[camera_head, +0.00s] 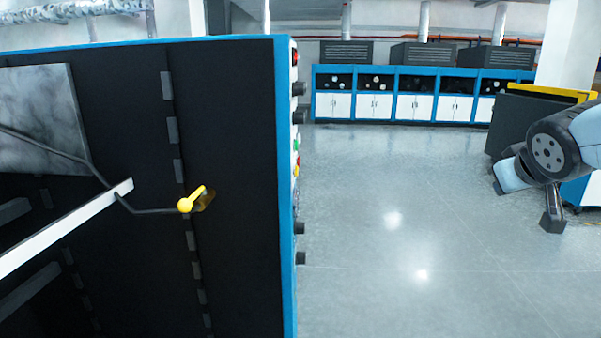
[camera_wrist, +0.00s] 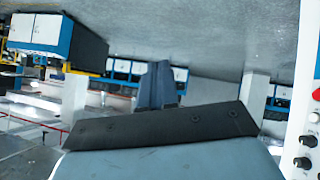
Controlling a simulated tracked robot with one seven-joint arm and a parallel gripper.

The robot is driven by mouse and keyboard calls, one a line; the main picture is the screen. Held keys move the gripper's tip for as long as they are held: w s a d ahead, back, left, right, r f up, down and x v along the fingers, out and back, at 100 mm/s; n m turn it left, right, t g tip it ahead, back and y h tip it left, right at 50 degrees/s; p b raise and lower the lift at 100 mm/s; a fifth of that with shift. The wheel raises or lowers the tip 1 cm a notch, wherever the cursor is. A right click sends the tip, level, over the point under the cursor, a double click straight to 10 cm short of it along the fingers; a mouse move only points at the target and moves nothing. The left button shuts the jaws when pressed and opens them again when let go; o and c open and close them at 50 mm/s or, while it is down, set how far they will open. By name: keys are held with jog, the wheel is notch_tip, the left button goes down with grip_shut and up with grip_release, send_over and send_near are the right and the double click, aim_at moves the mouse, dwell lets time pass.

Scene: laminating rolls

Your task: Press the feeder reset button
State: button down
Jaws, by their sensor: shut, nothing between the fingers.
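A control panel (camera_head: 292,170) runs down the right edge of the big dark machine in the head view, seen nearly edge-on. In the wrist view the white panel (camera_wrist: 292,150) stands at the right edge, with a red button (camera_wrist: 316,94), a white button (camera_wrist: 313,117) and black knobs (camera_wrist: 310,141). I cannot tell which control is the feeder reset button. My gripper (camera_head: 552,222) hangs at the right of the head view, shut and empty, well apart from the panel. It also shows in the wrist view (camera_wrist: 158,82).
The dark machine (camera_head: 235,130) fills the left of the head view, with a yellow-ended lever (camera_head: 192,200) on its face. Open grey floor (camera_head: 400,250) lies between machine and gripper. Blue and white cabinets (camera_head: 415,105) line the back. A dark box (camera_head: 515,115) stands behind my arm.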

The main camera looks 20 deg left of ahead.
aim_at(296, 171)
jog(key=w+a+n+t+y, duration=0.1)
jog(key=w+a+n+y, duration=0.2)
jog(key=w+a, duration=0.35)
jog(key=w+a+n+y, duration=0.3)
jog(key=a+n, duration=0.1)
jog(key=a, duration=0.5)
jog(key=a+f+n+g+y, duration=0.2)
jog(key=a+n+y, duration=0.1)
jog(key=a, duration=0.4)
jog(key=s+a+f+n+g+y, duration=0.1)
jog(key=a+f+n+g+y, duration=0.1)
jog(key=a, duration=0.5)
jog(key=shift+a+f+n+g+y, duration=0.3)
jog(key=shift+n+y, duration=0.3)
jog(key=shift+y, duration=0.3)
jog(key=shift+s, duration=0.1)
jog(key=s+a, duration=0.2)
jog(key=a, duration=0.6)
jog(key=shift+a, duration=0.2)
jog(key=shift+a+r, duration=0.1)
jog(key=shift+a, duration=0.1)
jog(key=shift+s+a, duration=0.1)
jog(key=shift+a, duration=0.15)
